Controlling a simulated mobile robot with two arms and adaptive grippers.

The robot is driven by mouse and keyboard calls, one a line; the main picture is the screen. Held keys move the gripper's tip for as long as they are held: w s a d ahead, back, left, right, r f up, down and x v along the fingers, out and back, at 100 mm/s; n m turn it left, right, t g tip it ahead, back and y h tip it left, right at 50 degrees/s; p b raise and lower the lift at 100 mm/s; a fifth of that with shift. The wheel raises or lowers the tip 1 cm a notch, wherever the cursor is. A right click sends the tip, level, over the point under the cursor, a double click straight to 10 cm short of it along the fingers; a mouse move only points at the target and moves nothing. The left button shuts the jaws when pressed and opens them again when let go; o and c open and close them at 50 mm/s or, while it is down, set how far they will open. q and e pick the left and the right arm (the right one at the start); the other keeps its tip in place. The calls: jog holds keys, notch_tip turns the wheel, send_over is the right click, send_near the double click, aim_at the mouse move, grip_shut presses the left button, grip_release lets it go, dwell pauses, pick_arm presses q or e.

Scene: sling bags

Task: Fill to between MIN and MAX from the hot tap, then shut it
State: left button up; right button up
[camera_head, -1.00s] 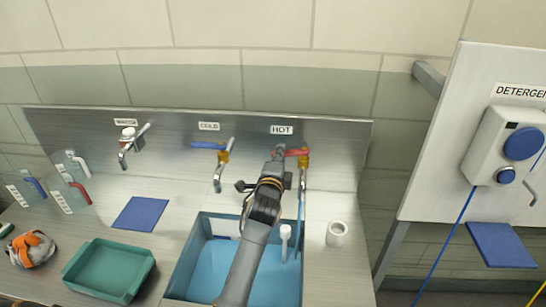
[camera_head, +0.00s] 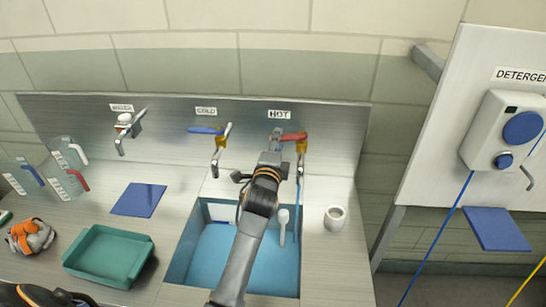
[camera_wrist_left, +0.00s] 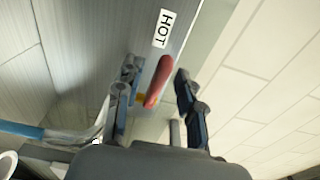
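The hot tap (camera_head: 301,147), with a red lever and a yellow body, is on the steel back panel under the HOT label (camera_head: 279,114). A thin blue stream (camera_head: 298,205) hangs below its spout into the sink (camera_head: 178,270), whose inside looks blue. I cannot make out MIN or MAX marks or the water level. My left gripper (camera_head: 276,143) is at the lever's left end. In the left wrist view, its fingers (camera_wrist_left: 157,92) stand apart on either side of the red lever (camera_wrist_left: 157,80), with a gap visible.
The cold tap (camera_head: 220,145) with a blue lever is left of the hot tap. A white cup (camera_head: 335,217) stands right of the sink. A white-headed tool (camera_head: 283,225) is in the sink. A green tray (camera_head: 110,257), blue cloth (camera_head: 138,200) and clear jugs (camera_head: 68,180) are left.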

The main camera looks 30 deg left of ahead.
pick_arm(q)
jog(key=v, duration=1)
